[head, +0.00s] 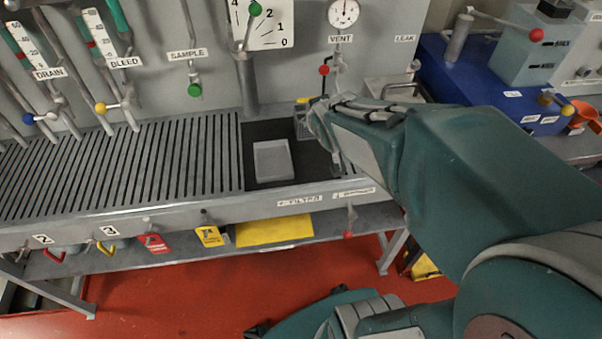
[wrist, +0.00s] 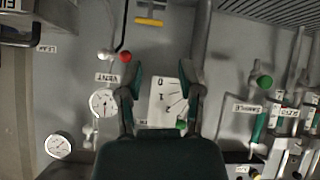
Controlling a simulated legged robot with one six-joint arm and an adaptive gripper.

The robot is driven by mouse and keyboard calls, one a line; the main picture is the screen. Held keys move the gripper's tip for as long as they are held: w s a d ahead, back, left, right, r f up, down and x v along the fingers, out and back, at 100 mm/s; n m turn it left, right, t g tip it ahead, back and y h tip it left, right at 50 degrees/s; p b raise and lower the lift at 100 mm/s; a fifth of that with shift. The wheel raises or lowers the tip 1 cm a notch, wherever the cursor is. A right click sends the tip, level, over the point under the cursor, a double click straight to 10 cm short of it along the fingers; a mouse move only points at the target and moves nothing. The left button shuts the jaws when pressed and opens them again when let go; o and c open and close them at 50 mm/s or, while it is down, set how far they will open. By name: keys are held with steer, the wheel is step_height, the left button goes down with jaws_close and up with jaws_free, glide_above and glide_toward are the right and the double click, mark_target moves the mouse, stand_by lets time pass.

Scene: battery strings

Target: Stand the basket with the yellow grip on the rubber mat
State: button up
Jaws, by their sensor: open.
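The black rubber mat (head: 264,131) lies on the grey slatted bench in the head view. A small grey wire basket (head: 301,122) with a yellow grip (head: 303,100) shows at the mat's back right corner. My gripper hides part of it, and I cannot tell whether it rests on the mat. In the wrist view a yellow bar (wrist: 149,21), apparently that grip, is at the top, beyond the fingertips. My gripper (head: 318,118) is beside the basket in the head view. In the wrist view it (wrist: 162,72) is open, with nothing between its fingers.
A light grey tray (head: 272,160) lies on the mat, left of the basket. The vent valve with its red knob (head: 323,70) rises behind the basket. A thick grey pipe (head: 247,85) stands behind the mat. The slatted bench (head: 150,160) to the left is clear.

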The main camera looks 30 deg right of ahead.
steer(key=s+a+r+g+y, duration=0.1)
steer(key=s+a+g, duration=0.1)
steer(key=s+a, duration=0.3)
steer(key=s+a+r+g+y, duration=0.2)
steer(key=s+a, duration=0.3)
steer(key=s, duration=0.5)
steer(key=shift+s+a+n, duration=0.35)
steer(key=shift+s+n, duration=0.05)
